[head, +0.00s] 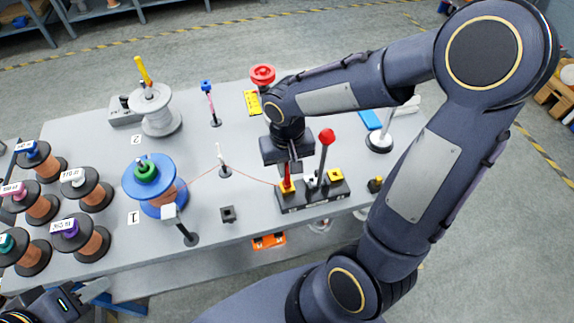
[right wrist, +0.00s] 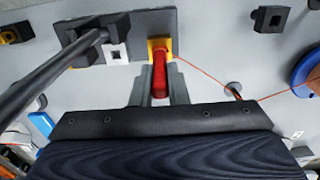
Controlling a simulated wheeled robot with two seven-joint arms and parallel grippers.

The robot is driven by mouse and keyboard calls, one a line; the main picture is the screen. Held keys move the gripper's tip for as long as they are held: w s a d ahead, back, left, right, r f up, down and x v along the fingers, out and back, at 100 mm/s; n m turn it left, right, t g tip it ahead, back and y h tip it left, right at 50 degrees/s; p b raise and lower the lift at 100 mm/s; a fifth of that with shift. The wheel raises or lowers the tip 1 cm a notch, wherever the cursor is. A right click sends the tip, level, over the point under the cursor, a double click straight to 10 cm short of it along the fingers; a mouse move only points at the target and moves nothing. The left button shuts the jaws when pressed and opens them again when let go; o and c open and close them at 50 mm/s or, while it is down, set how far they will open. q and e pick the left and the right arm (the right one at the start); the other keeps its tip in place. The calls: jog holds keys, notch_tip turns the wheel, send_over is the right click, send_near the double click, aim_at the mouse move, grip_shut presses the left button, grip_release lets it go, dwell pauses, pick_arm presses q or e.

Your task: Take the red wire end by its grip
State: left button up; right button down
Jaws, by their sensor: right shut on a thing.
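The red wire end's grip (head: 287,182) stands upright at a yellow block on the dark fixture (head: 312,197). In the right wrist view the red grip (right wrist: 159,75) lies between the two grey fingers of my right gripper (right wrist: 160,92), with the yellow block (right wrist: 160,43) just beyond it. In the head view my right gripper (head: 289,168) is over the fixture, shut on the grip. The thin red wire (right wrist: 205,72) runs from the grip past a small post to the blue spool (head: 137,180). My left gripper (head: 65,300) is at the lower left corner, its fingers unclear.
A red-knobbed lever (head: 327,138) stands close beside my right gripper. A white-topped post (head: 180,222), a small black block (head: 228,214) and a white spool (head: 155,110) stand on the table. Several copper spools (head: 88,190) fill its left end.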

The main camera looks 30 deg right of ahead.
jog(key=shift+r, duration=0.15)
jog(key=shift+r+p, duration=0.5)
jog(key=shift+r, duration=0.25)
dwell(0.4)
jog(key=shift+r+p, duration=0.45)
jog(key=shift+p, duration=0.1)
jog(key=shift+r, duration=0.15)
jog(key=shift+r+p, duration=0.5)
dwell(0.4)
